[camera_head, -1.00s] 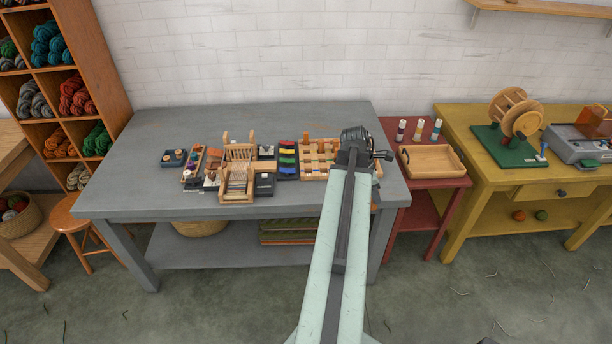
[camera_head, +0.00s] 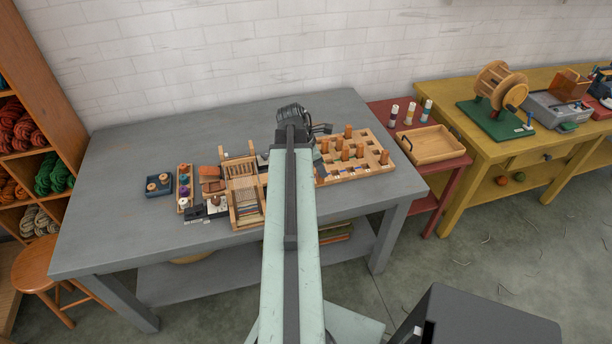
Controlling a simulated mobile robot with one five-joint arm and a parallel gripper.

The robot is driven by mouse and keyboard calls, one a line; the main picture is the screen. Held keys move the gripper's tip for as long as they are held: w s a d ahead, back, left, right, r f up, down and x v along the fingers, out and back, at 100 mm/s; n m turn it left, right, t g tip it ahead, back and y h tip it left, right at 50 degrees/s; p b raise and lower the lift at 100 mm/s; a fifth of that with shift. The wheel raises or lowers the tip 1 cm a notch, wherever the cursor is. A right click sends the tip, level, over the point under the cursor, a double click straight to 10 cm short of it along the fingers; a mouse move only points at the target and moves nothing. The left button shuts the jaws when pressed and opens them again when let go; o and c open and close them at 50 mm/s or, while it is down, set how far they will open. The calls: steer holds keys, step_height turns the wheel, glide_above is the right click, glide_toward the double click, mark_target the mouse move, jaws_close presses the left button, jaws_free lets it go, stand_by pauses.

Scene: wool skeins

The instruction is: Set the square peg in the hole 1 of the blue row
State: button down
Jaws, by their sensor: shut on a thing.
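A light wooden peg board (camera_head: 382,171) lies on the grey table, right of my arm. Several orange-brown pegs (camera_head: 348,131) stand upright in it. Small coloured marks show by its holes, but I cannot tell which row is blue or which hole is number 1. My gripper (camera_head: 293,116) is above the table, by the board's left side. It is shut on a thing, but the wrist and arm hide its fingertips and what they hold. I cannot make out the square peg. My arm also covers the board's left end.
A small wooden loom (camera_head: 243,188) and a tray of coloured spools (camera_head: 184,188) lie left of my arm. A wooden tray (camera_head: 430,146) and several bobbins sit on the red side table. The grey table's left part (camera_head: 115,215) is mostly clear.

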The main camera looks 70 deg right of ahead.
steer(key=s+f+b, duration=0.5)
steer(key=s, duration=0.3)
steer(key=w+d+f+b, duration=0.1)
steer(key=w+d, duration=0.8)
steer(key=w, duration=0.2)
steer(key=shift+w+d, duration=0.25)
steer(key=f+b, duration=0.4)
steer(key=shift+w+d, duration=0.2)
steer(key=shift+r, duration=0.15)
steer(key=c, duration=1.7)
jaws_free()
steer(key=shift+f, duration=0.2)
steer(key=o, duration=0.4)
steer(key=shift+o, duration=0.2)
